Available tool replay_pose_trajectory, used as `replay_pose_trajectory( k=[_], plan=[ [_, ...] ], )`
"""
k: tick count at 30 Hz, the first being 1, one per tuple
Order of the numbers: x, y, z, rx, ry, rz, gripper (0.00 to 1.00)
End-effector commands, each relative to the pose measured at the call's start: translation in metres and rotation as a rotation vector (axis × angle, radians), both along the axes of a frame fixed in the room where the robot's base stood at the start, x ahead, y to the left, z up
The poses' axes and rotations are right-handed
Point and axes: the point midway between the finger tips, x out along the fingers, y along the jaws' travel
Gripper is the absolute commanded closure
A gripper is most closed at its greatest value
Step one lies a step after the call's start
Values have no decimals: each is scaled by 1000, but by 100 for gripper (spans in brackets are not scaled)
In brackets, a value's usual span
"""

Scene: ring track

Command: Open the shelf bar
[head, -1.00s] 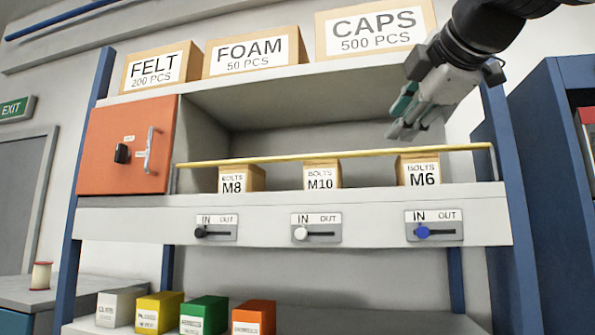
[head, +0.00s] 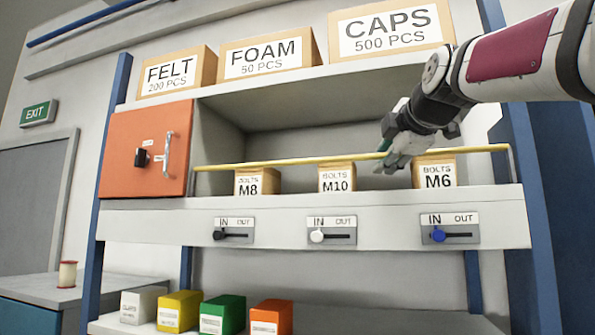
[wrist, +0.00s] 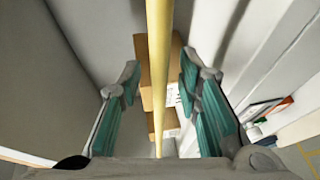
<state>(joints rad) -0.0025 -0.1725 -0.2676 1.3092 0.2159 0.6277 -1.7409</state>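The yellow shelf bar (head: 290,161) runs across the front of the middle shelf, above the bolt boxes, from beside the orange cabinet to the right post. My gripper (head: 388,164) is at the bar, between the M10 and M6 boxes. In the wrist view, the bar (wrist: 158,60) passes lengthwise between the two teal-padded fingers of my gripper (wrist: 158,85). The fingers are spread, with a gap on each side of the bar. How deep the bar lies between them is hard to tell.
Behind the bar stand boxes M8 (head: 258,182), M10 (head: 337,178) and M6 (head: 434,172). An orange cabinet (head: 146,150) is at the left. Sliders (head: 331,232) line the shelf front below. Large boxes, including CAPS (head: 390,32), stand on top.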

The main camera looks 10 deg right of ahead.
Motion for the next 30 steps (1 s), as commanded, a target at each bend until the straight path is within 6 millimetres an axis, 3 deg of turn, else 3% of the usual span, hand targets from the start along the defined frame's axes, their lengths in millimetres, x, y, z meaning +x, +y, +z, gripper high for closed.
replay_pose_trajectory(
  k=[8,13,30],
  plan=[
    [2,0,0,0,0,0,69],
    [2,0,0,0,0,0,100],
    [1,2,-4,-20,-43,2,100]
  ],
)
